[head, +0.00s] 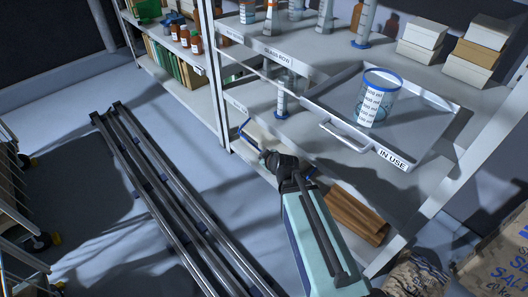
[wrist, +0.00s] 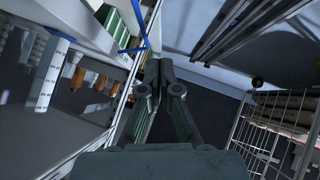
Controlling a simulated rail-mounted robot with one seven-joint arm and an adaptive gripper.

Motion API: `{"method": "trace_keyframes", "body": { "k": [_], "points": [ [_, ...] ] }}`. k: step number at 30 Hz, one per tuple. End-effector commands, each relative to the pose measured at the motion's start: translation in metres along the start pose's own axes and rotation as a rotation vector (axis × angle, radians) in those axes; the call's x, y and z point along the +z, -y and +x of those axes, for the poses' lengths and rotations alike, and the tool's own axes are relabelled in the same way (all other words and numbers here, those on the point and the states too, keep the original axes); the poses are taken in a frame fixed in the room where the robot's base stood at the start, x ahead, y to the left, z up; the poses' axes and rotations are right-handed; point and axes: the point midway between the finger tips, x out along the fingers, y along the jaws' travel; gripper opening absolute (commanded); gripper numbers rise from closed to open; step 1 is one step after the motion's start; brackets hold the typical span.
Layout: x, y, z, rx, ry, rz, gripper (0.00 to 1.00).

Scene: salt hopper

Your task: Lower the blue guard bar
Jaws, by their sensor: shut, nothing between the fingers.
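The blue guard bar (head: 244,128) shows in the head view as a thin, bent blue bar at the left front of the glassware rack, below the shelf with the tray. My gripper (head: 267,154) is just to the lower right of its visible part, partly hidden by my wrist. In the wrist view the blue bar (wrist: 142,30) runs down from the top edge and bends left, close to the left of my fingertips (wrist: 160,68). The fingers are together and empty. I cannot tell whether they touch the bar.
A grey tray (head: 440,103) marked IN USE juts from the shelf above my gripper and holds a blue-rimmed beaker (head: 378,98). Floor rails (head: 165,185) lie to the left, with a wire cart (head: 15,215) beyond. Floor between rails and rack is clear.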

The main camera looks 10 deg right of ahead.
Motion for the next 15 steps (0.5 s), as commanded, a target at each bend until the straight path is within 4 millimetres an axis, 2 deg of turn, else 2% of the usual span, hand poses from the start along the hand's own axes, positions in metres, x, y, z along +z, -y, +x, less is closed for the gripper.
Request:
{"method": "trace_keyframes", "body": {
  "k": [1,15],
  "points": [
    [-0.004,-0.002,-0.005,-0.001,0.001,0.001,0.0],
    [-0.001,0.0,-0.016,0.005,0.007,0.003,0.0]
  ]
}}
